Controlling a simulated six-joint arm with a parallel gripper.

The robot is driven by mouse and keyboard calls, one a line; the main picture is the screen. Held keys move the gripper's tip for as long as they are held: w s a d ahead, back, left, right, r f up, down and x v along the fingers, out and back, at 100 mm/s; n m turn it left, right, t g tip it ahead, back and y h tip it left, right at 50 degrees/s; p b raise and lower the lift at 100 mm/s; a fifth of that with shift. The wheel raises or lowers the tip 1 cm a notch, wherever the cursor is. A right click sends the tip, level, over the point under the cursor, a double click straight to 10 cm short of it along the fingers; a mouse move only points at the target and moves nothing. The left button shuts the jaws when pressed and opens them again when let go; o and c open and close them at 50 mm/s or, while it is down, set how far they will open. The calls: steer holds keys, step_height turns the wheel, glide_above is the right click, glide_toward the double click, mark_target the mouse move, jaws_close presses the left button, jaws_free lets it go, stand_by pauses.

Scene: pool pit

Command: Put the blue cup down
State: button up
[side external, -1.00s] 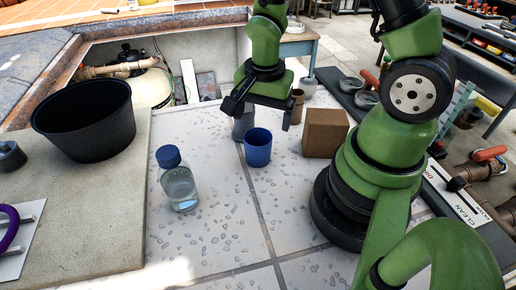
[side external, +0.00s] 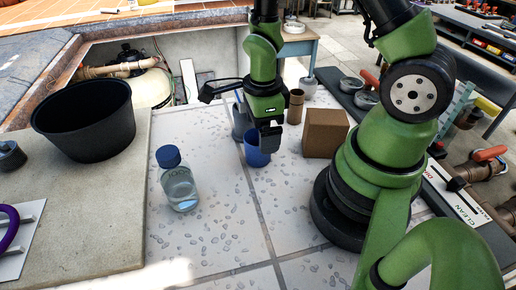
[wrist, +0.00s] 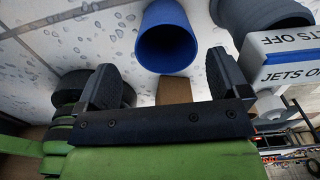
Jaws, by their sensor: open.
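The blue cup (side external: 253,158) stands upright on the pale tiled floor, left of the cardboard box. My gripper (side external: 269,140) is just above and in front of it in the side view and hides part of its rim. In the wrist view the open mouth of the blue cup (wrist: 167,45) shows beyond my fingertips. My gripper (wrist: 162,78) is open, with a wide gap and nothing between the fingers. The cup appears apart from both fingers; its exact clearance is hard to tell.
A grey cup (wrist: 258,14) stands close beside the blue cup. A clear bottle with a blue cap (side external: 179,185) is at left, a brown cup (side external: 295,107) behind, and a cardboard box (side external: 326,133) at right. A black tub (side external: 85,125) sits on the ledge. The front tiles are clear.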

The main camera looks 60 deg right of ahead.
steer(key=f, duration=0.2)
steer(key=w+f, duration=0.1)
steer(key=f, duration=0.1)
steer(key=shift+f, duration=0.65)
steer(key=c, duration=1.1)
steer(key=shift+o, duration=0.2)
steer(key=shift+r, duration=0.15)
